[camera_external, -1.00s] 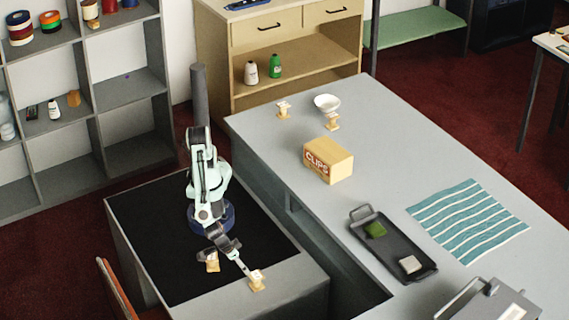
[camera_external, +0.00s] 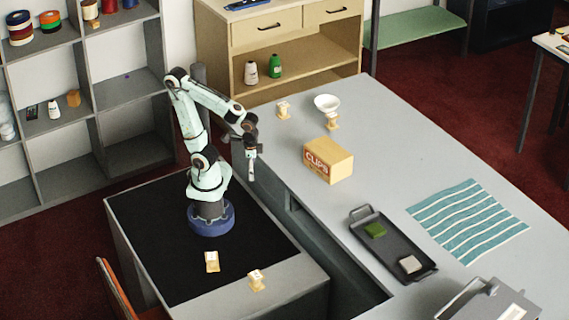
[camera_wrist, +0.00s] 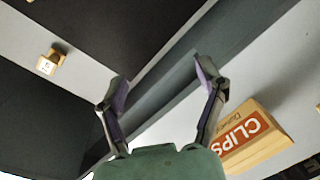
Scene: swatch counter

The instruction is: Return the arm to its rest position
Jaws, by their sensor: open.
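My gripper (camera_external: 250,174) hangs fingers down over the gap between the black-topped stand and the grey counter in the external view. In the wrist view my gripper (camera_wrist: 163,85) has its two fingers spread wide with nothing between them. My arm is raised and bent at the elbow, its base on the black top (camera_external: 160,230). No held object shows.
A CLIPS box (camera_external: 328,161) stands on the grey counter (camera_external: 385,155), also in the wrist view (camera_wrist: 254,140). Small wooden stands (camera_external: 211,262) and (camera_external: 256,280) sit on my stand. A tray (camera_external: 392,244), bowl (camera_external: 327,102) and striped cloth (camera_external: 467,222) lie on the counter.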

